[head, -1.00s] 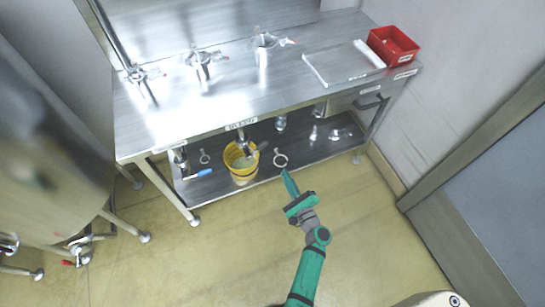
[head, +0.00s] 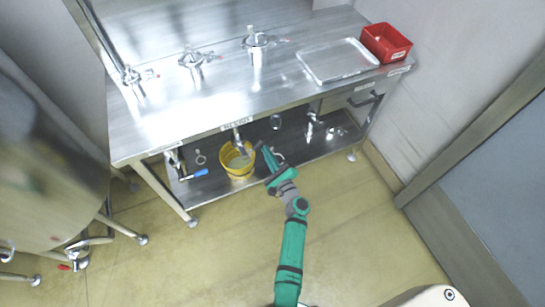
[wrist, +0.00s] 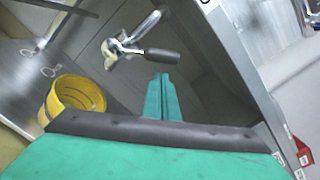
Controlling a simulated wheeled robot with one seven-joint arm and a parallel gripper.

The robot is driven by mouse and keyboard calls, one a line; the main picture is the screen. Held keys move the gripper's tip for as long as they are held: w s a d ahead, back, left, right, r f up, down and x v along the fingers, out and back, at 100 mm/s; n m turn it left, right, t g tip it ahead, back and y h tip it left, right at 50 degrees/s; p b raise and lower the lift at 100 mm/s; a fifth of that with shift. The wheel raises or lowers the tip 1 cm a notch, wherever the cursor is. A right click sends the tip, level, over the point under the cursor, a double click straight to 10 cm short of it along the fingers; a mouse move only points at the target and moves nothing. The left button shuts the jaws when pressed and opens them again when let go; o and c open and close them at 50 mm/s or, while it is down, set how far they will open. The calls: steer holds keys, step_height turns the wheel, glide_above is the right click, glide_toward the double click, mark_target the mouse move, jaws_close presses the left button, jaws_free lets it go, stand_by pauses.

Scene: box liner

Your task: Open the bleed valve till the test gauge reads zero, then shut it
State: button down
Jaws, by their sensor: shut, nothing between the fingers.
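My gripper (head: 262,148) is at the front of the bench, just right of the yellow bucket. In the wrist view its green fingers (wrist: 161,97) are together and hold nothing. Beyond them is a bent steel fitting with a dark lever handle (wrist: 160,57), apart from the fingertips; I cannot tell whether it is the bleed valve or whether it is open. A steel spout (head: 238,141) comes down over the bucket below a label (head: 235,123) on the bench edge. I cannot make out a test gauge dial or reading.
The yellow bucket (head: 228,163) stands on the steel bench's lower shelf. Blue-handled (head: 196,174) and ring-shaped items lie left of it. Several steel fittings (head: 256,45), a flat tray (head: 338,62) and a red bin (head: 386,43) are on the bench top. The floor in front is clear.

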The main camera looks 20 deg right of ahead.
steer(key=shift+w+a+r, duration=0.1)
steer(key=shift+a+r, duration=0.25)
steer(key=shift+r, duration=0.05)
